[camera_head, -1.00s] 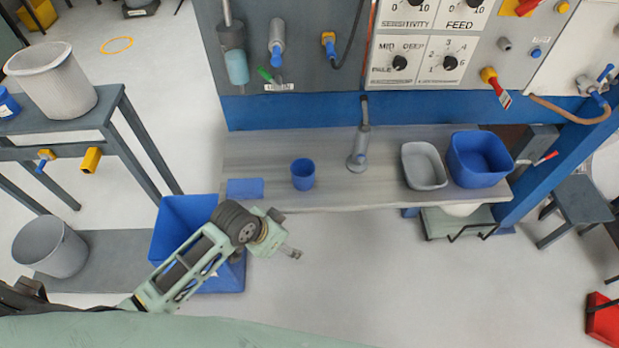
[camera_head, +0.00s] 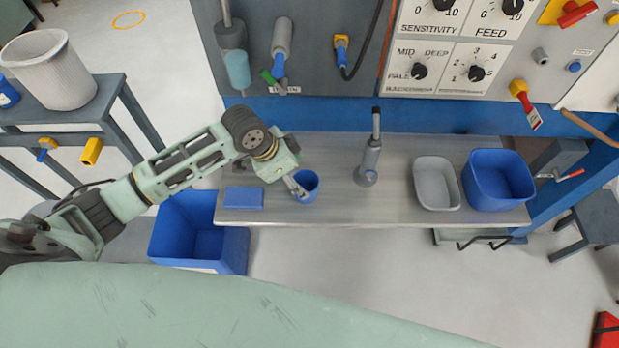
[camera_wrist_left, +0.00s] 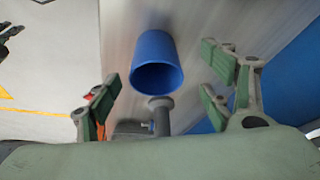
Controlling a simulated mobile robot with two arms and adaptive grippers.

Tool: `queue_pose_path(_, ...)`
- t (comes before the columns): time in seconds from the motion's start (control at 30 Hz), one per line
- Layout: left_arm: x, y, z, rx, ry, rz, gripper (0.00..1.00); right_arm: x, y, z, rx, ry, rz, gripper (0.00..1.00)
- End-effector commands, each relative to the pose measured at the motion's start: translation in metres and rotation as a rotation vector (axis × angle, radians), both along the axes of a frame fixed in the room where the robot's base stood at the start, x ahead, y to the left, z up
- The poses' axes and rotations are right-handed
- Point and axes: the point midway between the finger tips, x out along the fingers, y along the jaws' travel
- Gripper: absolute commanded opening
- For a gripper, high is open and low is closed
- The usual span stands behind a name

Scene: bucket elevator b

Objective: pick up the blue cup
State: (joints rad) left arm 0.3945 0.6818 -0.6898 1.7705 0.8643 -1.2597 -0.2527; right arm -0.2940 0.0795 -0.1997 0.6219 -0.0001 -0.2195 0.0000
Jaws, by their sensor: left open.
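The blue cup (camera_head: 309,184) stands on the grey shelf under the control panel. In the left wrist view the cup (camera_wrist_left: 155,62) shows its open mouth, between the spread fingers. My left gripper (camera_head: 297,187) is at the cup's left side in the head view and partly covers it. In the left wrist view my left gripper (camera_wrist_left: 160,95) is open, with nothing clamped. I cannot tell whether a finger touches the cup. My right gripper is not in view.
The shelf (camera_head: 300,213) also holds a flat blue block (camera_head: 244,197), an upright grey device (camera_head: 369,160), a grey tub (camera_head: 437,184) and a blue tub (camera_head: 498,180). A blue bin (camera_head: 200,257) stands below the shelf's left end.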

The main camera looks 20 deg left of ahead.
Motion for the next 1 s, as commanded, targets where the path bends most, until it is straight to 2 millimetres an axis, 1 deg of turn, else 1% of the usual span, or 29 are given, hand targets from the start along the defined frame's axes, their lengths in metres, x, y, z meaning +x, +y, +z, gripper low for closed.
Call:
queue_pose_path(0.1,0.002,-0.005,-0.012,-0.001,0.003,0.001,0.74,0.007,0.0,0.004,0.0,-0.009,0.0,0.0)
queue_pose_path(0.17,0.003,-0.007,-0.017,-0.001,0.003,0.0,0.74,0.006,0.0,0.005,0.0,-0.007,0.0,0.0)
queue_pose_path(0.27,0.007,-0.01,-0.022,-0.001,0.002,0.0,0.74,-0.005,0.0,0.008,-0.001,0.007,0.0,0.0)
queue_pose_path(0.4,0.013,-0.017,-0.036,-0.001,0.003,0.001,0.74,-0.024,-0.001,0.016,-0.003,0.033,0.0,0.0)
queue_pose_path(0.47,0.016,-0.019,-0.042,-0.001,0.003,0.0,0.74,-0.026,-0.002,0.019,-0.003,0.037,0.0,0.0)
queue_pose_path(0.5,0.017,-0.021,-0.049,-0.001,0.004,0.001,0.74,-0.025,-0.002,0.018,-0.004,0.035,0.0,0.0)
queue_pose_path(0.6,0.02,-0.023,-0.058,0.0,0.002,0.001,0.74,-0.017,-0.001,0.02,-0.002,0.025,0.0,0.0)
queue_pose_path(0.7,0.021,-0.025,-0.063,0.0,0.0,0.0,0.74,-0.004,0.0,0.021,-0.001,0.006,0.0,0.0)
queue_pose_path(0.8,0.021,-0.025,-0.064,0.0,-0.001,0.0,0.74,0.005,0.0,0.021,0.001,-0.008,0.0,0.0)
queue_pose_path(0.93,0.021,-0.024,-0.064,0.0,-0.001,0.0,0.74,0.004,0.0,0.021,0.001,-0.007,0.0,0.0)
queue_pose_path(1.0,0.021,-0.024,-0.064,0.001,-0.001,0.0,0.68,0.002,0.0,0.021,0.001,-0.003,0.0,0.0)
